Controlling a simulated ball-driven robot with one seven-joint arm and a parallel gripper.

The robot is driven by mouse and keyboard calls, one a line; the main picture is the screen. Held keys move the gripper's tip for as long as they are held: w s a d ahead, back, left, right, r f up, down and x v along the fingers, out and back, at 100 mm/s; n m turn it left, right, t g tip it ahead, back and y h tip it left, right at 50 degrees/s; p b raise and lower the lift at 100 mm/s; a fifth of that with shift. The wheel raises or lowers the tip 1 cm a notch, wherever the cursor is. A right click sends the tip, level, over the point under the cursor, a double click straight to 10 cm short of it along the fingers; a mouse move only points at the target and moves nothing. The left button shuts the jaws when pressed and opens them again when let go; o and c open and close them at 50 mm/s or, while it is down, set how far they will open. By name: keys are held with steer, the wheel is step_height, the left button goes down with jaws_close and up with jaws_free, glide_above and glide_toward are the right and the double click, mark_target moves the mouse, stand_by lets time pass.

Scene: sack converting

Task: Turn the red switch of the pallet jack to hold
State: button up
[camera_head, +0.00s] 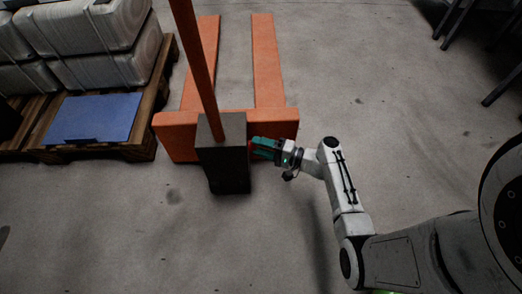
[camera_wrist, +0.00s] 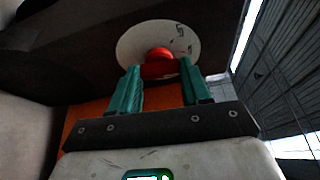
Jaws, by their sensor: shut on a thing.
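The orange pallet jack (camera_head: 180,130) stands on the floor with its forks pointing away and a dark box-shaped housing (camera_head: 222,160) at its front. My gripper (camera_head: 254,146) is at the right side of that housing, with its teal fingers level with the upper part. In the wrist view, the red switch (camera_wrist: 159,54) sits in front of a round pale plate (camera_wrist: 128,42) with small dark marks. My gripper's teal fingers (camera_wrist: 158,88) stand on either side of the red switch and are shut on it. The marks on the plate are too small to read.
At the left, a wooden pallet (camera_head: 150,140) bears stacked wrapped sacks (camera_head: 105,65) and a blue flat sheet (camera_head: 95,118). Dark metal legs (camera_head: 450,20) stand at the upper right. The concrete floor in front of the jack is clear.

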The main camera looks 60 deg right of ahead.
steer(key=shift+f+n+b, duration=0.1)
steer(key=shift+n+b, duration=0.3)
steer(key=shift+n, duration=0.1)
steer(key=o, duration=1.1)
steer(key=shift+c, duration=0.2)
steer(key=p+v, duration=0.3)
steer(key=v, duration=0.7)
steer(key=shift+s, duration=0.4)
steer(key=shift+f, duration=0.15)
